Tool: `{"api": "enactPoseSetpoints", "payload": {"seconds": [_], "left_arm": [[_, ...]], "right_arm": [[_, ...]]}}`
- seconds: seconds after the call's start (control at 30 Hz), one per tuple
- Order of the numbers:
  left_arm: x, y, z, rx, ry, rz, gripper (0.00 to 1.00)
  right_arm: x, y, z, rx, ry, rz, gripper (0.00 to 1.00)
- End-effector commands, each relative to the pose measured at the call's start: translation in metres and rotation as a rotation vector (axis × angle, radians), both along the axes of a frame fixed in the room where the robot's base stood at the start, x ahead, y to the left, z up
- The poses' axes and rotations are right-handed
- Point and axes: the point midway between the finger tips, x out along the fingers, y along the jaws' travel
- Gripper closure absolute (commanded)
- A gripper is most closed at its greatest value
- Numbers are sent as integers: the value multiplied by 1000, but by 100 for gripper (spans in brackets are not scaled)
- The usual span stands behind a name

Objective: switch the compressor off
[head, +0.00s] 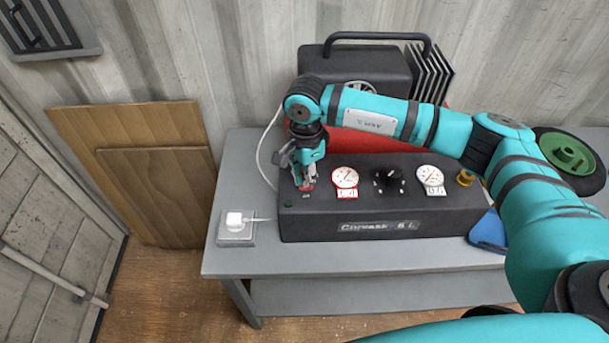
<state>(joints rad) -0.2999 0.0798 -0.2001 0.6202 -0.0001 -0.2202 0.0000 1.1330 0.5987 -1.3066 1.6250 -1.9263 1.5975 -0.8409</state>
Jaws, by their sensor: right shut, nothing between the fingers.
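The compressor (320,221) stands on a grey workbench, with a dark front panel, a red tank (380,146) behind it and a black housing with a carry handle on top. Its panel has two white gauges, a black knob (394,174) between them, and a small green light (289,203) at the left. A red switch (308,187) sits on the panel's left part. My right gripper (304,184) points down with its fingers shut and empty, right at the red switch and partly hiding it. I cannot tell whether they touch. My left gripper is not in view.
A brass outlet (465,178), a blue object (488,231) and a green-hubbed wheel (568,155) are at the right. Wooden boards (150,180) lean on the wall.

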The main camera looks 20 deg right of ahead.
Motion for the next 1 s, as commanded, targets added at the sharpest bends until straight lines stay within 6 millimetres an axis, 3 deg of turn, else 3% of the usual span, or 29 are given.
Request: {"api": "enactPoseSetpoints", "payload": {"seconds": [0.73,1.0], "left_arm": [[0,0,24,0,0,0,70],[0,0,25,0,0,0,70]], "right_arm": [[1,0,62,1,-3,0,100],[0,0,67,0,-2,-1,100]]}}
